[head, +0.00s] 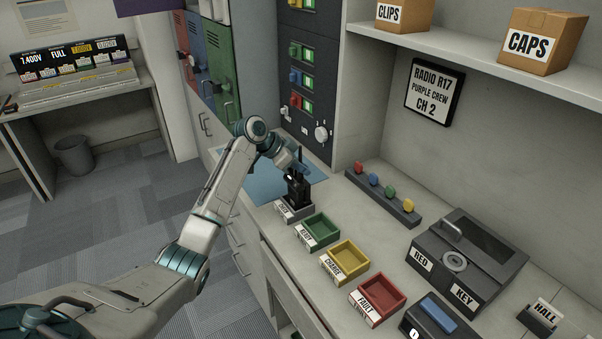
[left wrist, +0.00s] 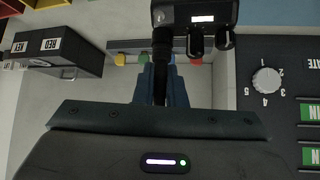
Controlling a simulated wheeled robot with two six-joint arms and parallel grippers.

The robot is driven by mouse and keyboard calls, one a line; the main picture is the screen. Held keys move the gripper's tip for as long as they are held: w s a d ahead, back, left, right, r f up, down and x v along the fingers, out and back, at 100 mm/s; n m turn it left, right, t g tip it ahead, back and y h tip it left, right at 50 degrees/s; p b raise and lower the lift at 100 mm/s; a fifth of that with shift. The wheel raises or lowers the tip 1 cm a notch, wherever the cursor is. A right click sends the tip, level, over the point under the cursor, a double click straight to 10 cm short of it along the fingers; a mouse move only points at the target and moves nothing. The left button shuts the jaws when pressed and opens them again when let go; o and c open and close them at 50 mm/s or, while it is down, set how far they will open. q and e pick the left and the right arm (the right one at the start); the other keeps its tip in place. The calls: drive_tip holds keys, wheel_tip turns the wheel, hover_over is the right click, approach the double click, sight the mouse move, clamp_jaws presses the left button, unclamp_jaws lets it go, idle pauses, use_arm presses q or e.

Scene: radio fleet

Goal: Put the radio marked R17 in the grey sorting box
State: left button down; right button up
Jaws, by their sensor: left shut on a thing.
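The black radio (head: 297,191) is upright at the grey sorting box (head: 296,216), the rearmost in the row of small boxes. Its lower end appears to be within the box rim; I cannot tell if it rests on the floor of the box. My left gripper (head: 300,169) is shut on the radio's top. The left wrist view shows the black radio (left wrist: 195,18) with a small lit display and knobs, and its antenna between the blue fingers of my left gripper (left wrist: 162,75). No R17 mark is readable on it. My right gripper is out of view.
Green (head: 321,229), yellow (head: 345,259) and red (head: 377,297) boxes continue the row. A black key case (head: 467,262) and a strip with coloured knobs (head: 382,193) lie to the right. A sign (head: 434,93) reads Radio R17, purple crew, CH 2. A blue mat (head: 262,178) lies behind.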

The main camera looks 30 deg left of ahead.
use_arm(q)
drive_tip(key=c, duration=1.5)
unclamp_jaws()
drive_tip(key=shift+f, duration=0.1)
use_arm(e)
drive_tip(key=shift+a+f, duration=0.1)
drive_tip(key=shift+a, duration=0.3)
use_arm(q)
drive_tip(key=shift+s, duration=0.1)
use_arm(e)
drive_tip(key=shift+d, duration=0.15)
